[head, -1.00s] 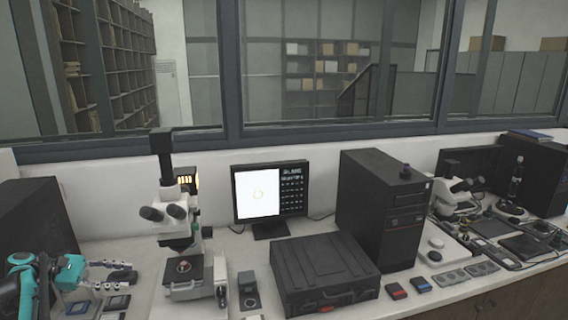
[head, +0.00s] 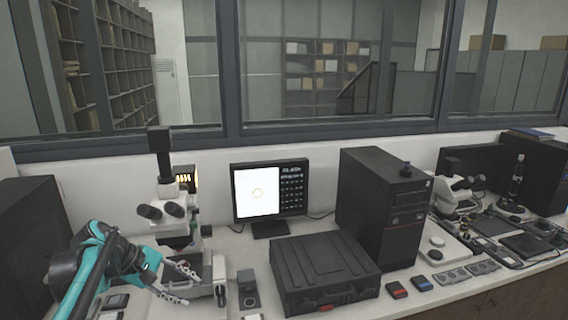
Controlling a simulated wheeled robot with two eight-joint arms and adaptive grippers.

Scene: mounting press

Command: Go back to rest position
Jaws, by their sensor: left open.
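My left gripper (head: 181,284) reaches in from the lower left on its teal and black arm. Its two grey fingers are apart, with nothing seen between them. It is in front of the microscope (head: 166,190) and hides much of the microscope's base and stage. I cannot tell whether the fingers touch the microscope. My right gripper is not in the head view.
A monitor (head: 270,195), a black case (head: 324,272) and a black computer tower (head: 383,215) stand right of the microscope. A second microscope (head: 455,190) and small devices are farther right. A small dark block (head: 247,287) sits near the left gripper. Little bench is clear here.

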